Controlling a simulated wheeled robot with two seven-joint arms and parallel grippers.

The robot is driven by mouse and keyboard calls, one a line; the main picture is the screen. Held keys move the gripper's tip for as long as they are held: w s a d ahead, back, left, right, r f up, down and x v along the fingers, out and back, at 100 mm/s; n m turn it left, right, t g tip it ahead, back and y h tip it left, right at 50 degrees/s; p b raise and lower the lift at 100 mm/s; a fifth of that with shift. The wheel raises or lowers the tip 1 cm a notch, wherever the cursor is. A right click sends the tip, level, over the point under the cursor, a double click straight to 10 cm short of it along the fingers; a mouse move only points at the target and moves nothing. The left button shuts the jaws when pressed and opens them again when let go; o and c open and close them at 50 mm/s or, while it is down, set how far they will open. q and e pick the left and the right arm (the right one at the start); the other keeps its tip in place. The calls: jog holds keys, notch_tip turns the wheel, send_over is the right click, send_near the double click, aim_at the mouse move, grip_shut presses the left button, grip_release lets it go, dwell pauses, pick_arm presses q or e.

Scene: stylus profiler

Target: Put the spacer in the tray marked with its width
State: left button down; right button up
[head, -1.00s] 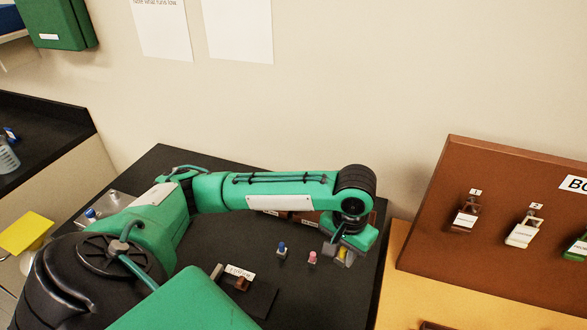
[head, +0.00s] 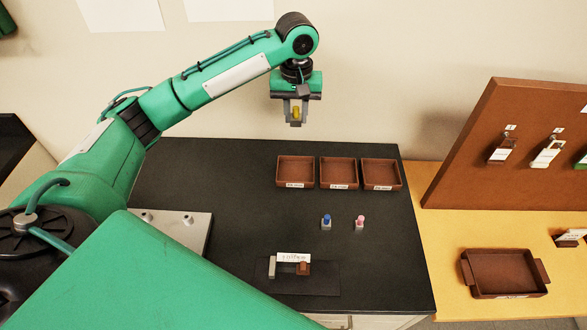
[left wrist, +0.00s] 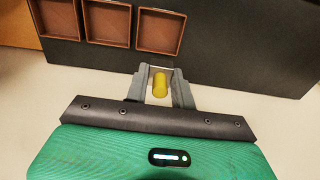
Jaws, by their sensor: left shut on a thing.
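My left gripper (head: 296,116) is raised above the back of the black table. It is shut on a yellow spacer (head: 296,113), which also shows between the fingers in the left wrist view (left wrist: 160,85). Three empty brown trays stand in a row on the table: a left tray (head: 296,158), a middle tray (head: 339,159) and a right tray (head: 381,160). Each has a white label on its front, too small to read. The gripper is above and behind the left tray, apart from it. My right gripper is not in view.
A blue-topped piece (head: 326,221) and a pink-topped piece (head: 360,222) stand in front of the trays. A dark gauge plate (head: 325,283) with a label lies nearer. A brown handled tray (head: 505,272) and a board with padlocks (head: 525,130) are at right.

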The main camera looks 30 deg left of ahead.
pick_arm(q)
jog(key=p, duration=0.3)
send_over(295, 174)
notch_tip(295, 174, down, 14)
jog(key=shift+w+f, duration=0.1)
jog(key=shift+f, duration=0.85)
notch_tip(295, 174, down, 3)
jog(key=shift+f+p, duration=0.2)
jog(key=shift+p, duration=0.45)
jog(key=shift+f, duration=0.15)
jog(key=c, duration=1.2)
grip_release()
jog(key=shift+f, duration=0.1)
jog(key=shift+o, duration=0.2)
